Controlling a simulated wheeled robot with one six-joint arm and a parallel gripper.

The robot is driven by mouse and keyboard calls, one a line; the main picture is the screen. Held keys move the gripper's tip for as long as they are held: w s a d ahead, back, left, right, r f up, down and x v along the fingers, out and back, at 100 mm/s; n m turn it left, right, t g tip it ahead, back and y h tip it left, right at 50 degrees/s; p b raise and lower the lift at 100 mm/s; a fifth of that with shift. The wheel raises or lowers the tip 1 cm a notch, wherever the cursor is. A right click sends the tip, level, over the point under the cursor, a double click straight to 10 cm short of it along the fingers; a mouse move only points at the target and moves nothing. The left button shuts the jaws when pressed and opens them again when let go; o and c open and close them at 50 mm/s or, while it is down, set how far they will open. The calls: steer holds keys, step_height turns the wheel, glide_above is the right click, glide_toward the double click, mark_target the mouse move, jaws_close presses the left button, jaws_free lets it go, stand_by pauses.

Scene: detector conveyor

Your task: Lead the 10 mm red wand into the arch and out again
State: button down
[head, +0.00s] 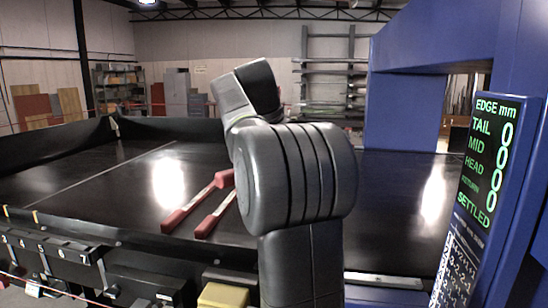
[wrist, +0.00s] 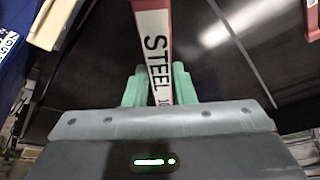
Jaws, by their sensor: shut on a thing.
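The red wand (wrist: 153,28), with red edges and a white label reading "STEEL 10", is between the green finger pads of my gripper (wrist: 160,75) in the wrist view. My gripper is shut on it. Its far end runs out of the top of the wrist view. In the head view my arm hides the gripper. Two red-ended wand pieces (head: 188,207) (head: 216,216) show left of my arm over the black belt; I cannot tell which belongs to the held wand. The blue arch (head: 405,112) stands at the right, apart from the visible wand parts.
The black conveyor belt (head: 95,185) is broad and bare at left. Numbered black slots (head: 40,255) line the front left edge. A yellow box (head: 223,295) sits at the front.

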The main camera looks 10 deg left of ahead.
steer(key=w+d, duration=0.1)
steer(key=d, duration=3.6)
steer(key=s+a, duration=0.1)
steer(key=a, duration=3.9)
steer(key=shift+a, duration=0.2)
steer(key=shift+s, duration=0.15)
